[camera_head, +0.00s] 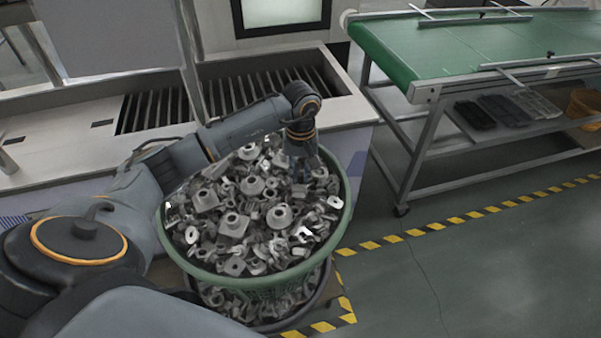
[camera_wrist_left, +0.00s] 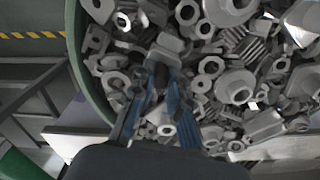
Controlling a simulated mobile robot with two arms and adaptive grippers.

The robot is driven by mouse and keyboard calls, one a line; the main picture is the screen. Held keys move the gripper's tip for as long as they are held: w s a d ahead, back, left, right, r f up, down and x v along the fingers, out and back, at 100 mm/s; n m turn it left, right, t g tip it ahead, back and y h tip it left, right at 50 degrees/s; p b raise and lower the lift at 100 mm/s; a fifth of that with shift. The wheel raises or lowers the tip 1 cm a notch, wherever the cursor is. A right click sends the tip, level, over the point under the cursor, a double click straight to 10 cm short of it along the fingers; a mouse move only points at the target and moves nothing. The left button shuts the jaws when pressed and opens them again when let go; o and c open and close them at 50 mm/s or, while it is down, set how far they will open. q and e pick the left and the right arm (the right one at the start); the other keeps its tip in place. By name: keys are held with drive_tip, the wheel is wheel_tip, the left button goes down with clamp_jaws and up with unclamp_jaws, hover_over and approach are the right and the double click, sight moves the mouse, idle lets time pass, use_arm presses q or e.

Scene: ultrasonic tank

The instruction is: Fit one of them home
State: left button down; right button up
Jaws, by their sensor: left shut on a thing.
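A green-rimmed basket (camera_head: 342,222) is heaped with grey metal parts (camera_head: 232,224) of mixed shapes, such as flanged rings, blocks and brackets. My left arm reaches over it, and my left gripper (camera_head: 308,162) points down into the heap near the far right rim. In the left wrist view, the fingers of my left gripper (camera_wrist_left: 160,75) are shut on a grey metal part (camera_wrist_left: 160,48) among the other pieces. The fingers partly hide its shape, and I cannot tell whether it is clear of the heap. My right gripper is not in view.
A pale tank bench (camera_head: 60,150) with a slatted trough (camera_head: 235,92) stands behind the basket. A green-topped conveyor table (camera_head: 470,45) stands at the right, with dark trays (camera_head: 505,108) on its lower shelf. Yellow-black tape (camera_head: 470,215) marks open floor.

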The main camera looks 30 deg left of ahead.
use_arm(q)
drive_tip(key=shift+s+f+b, duration=0.15)
drive_tip(key=shift+f+b, duration=0.1)
drive_tip(key=shift+b, duration=0.15)
idle(1.4)
drive_tip(key=c, duration=1.2)
unclamp_jaws()
drive_tip(key=shift+r, duration=0.1)
drive_tip(key=shift+r, duration=0.3)
wheel_tip(320, 180, up, 11)
drive_tip(key=shift+r, duration=0.15)
